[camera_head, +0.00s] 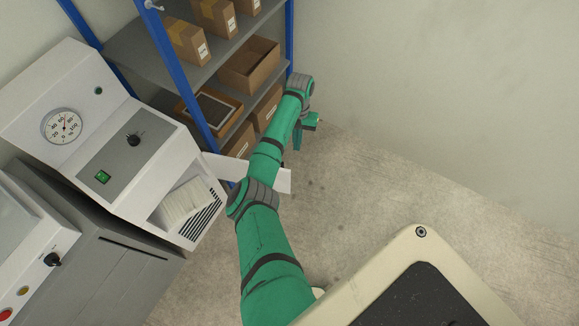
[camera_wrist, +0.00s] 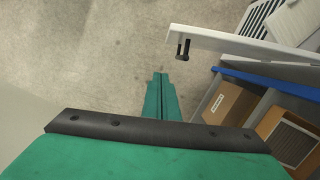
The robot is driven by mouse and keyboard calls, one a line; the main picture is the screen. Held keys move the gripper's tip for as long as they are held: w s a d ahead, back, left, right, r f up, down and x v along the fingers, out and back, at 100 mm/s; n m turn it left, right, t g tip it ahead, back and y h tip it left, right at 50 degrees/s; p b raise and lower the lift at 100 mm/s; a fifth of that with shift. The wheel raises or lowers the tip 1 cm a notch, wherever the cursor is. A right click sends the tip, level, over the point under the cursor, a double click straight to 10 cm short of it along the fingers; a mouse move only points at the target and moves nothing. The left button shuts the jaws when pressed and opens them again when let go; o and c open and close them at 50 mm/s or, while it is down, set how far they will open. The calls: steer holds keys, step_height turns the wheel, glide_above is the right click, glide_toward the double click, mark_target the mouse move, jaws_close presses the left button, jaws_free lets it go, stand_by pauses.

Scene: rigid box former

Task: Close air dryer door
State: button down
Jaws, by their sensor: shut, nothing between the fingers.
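The air dryer (camera_head: 90,85) is a white cabinet with a round gauge at the left of the head view. Its lower compartment is open and shows a white pleated filter (camera_head: 186,203). The white door (camera_head: 282,181) stands swung out to the right, partly hidden behind my arm. In the wrist view the door (camera_wrist: 240,45) shows edge-on, with a black handle (camera_wrist: 182,48) near its free end. My gripper (camera_wrist: 162,77) is shut and empty, apart from the door and handle. In the head view my gripper (camera_head: 298,145) is beyond the door, near the shelf.
A blue-posted shelf (camera_head: 140,45) with cardboard boxes (camera_head: 250,64) stands behind the dryer, close to my gripper. A grey cabinet (camera_head: 110,262) is at the lower left. The concrete floor (camera_head: 370,190) to the right is clear up to the wall.

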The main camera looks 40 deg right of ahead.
steer(key=s+a+f, duration=0.3)
steer(key=a+f, duration=0.3)
steer(key=f, duration=0.2)
steer(key=shift+y, duration=0.3)
stand_by(0.5)
steer(key=shift+w+f, duration=0.1)
